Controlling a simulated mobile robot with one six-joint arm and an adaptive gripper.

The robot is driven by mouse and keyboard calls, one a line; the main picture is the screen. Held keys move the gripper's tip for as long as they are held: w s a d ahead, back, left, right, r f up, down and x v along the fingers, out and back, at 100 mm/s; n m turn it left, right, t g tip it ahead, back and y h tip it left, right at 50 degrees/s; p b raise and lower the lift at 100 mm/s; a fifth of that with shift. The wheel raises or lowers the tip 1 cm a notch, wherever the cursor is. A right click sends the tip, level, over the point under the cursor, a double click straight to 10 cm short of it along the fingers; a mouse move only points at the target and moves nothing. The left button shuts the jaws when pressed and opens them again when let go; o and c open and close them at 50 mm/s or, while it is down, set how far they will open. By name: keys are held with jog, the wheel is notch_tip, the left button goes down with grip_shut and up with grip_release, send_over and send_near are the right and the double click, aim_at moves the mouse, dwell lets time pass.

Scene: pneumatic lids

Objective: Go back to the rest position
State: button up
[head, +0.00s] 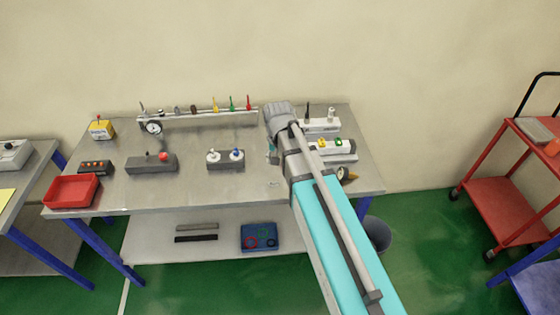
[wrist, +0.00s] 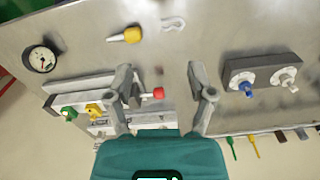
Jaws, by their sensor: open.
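My arm reaches from the lower right over the grey workbench (head: 200,185) in the head view. My gripper (wrist: 162,72) shows in the wrist view with its two grey fingers well apart and nothing held between them. It points down at the bench. A lever with a red knob (wrist: 157,93) shows between the fingers, on a grey valve strip; I cannot tell how far below them it is. In the head view my arm's end covers most of the gripper and part of the bench.
Near the gripper are a block with blue and white knobs (head: 225,158), a block with green and yellow buttons (head: 330,146) and a yellow-tipped piece (wrist: 127,35). A rail of coloured tools (head: 215,118) runs along the back. A red tray (head: 72,191) sits front left. A red cart (head: 500,207) stands right.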

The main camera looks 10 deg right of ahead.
jog(key=shift+s+d+f, duration=0.1)
jog(key=shift+s+d, duration=0.1)
jog(key=shift+d, duration=0.05)
jog(key=s+d+f+n+b, duration=0.1)
jog(key=s+d+f+b, duration=0.1)
jog(key=s+d, duration=0.6)
jog(key=shift+s+f+n, duration=0.15)
jog(key=shift+s+n, duration=0.25)
jog(key=shift+s, duration=0.75)
dwell(1.1)
